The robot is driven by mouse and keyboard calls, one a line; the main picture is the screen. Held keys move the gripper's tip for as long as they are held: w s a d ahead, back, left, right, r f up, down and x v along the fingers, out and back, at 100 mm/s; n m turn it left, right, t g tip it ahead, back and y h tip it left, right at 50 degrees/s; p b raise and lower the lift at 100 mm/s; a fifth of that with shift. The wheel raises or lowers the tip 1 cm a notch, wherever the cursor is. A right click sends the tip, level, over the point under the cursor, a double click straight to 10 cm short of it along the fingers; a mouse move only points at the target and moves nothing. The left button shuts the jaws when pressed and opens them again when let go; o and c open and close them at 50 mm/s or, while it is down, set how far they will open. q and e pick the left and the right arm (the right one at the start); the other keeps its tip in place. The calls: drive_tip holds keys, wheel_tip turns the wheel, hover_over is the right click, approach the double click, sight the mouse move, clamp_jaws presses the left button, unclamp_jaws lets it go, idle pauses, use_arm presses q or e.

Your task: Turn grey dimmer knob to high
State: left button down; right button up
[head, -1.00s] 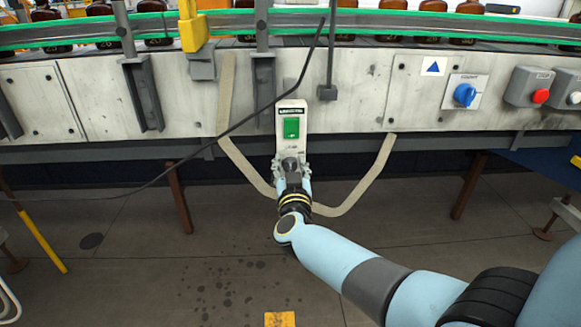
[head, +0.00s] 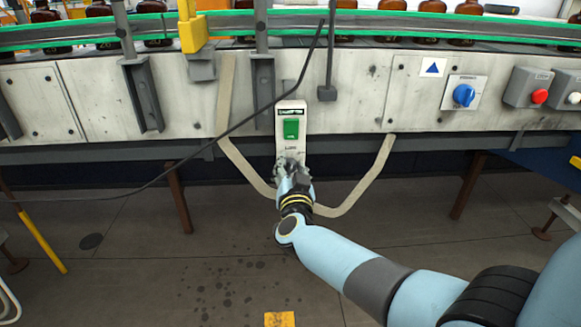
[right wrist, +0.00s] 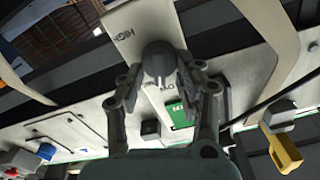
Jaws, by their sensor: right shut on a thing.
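The grey dimmer knob (right wrist: 157,60) sits on a white control plate (head: 290,108) on the conveyor's side, below a green rocker switch (head: 291,129). The switch also shows in the right wrist view (right wrist: 182,115). My right gripper (head: 292,164) is shut on the knob, with one finger on each side of it in the right wrist view (right wrist: 160,74). The word HIGH is printed on the plate to one side of the knob. The gripper hides most of the knob in the head view, and I cannot tell its exact setting. My left gripper is not in view.
A blue rotary switch (head: 464,95), a red button (head: 540,96) and a yellow bracket (head: 193,33) are on the conveyor's side. A black cable (head: 230,134) crosses left of the plate. Beige conduits (head: 370,180) flank it. Amber bottles (head: 461,10) stand on the belt above.

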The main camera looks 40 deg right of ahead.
drive_tip(key=m, duration=0.5)
drive_tip(key=shift+s+d+f+m+b, duration=0.15)
drive_tip(key=shift+d+f+m+b, duration=0.1)
drive_tip(key=shift+m+b, duration=0.1)
drive_tip(key=m, duration=0.3)
drive_tip(key=m+b, duration=0.1)
drive_tip(key=shift+s+f, duration=0.1)
drive_tip(key=shift+f, duration=0.15)
drive_tip(key=m, duration=0.2)
drive_tip(key=m+b, duration=0.1)
drive_tip(key=m, duration=0.1)
drive_tip(key=m+b, duration=0.1)
drive_tip(key=m, duration=0.1)
drive_tip(key=shift+d+f, duration=0.1)
drive_tip(key=shift+f, duration=0.2)
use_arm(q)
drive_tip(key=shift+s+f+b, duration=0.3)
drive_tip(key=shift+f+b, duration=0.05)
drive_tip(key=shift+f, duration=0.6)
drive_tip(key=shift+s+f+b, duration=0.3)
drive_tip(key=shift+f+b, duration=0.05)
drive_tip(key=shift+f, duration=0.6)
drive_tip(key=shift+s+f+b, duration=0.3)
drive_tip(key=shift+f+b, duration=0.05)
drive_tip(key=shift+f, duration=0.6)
use_arm(e)
drive_tip(key=shift+f+m, duration=0.2)
drive_tip(key=shift+m, duration=1.95)
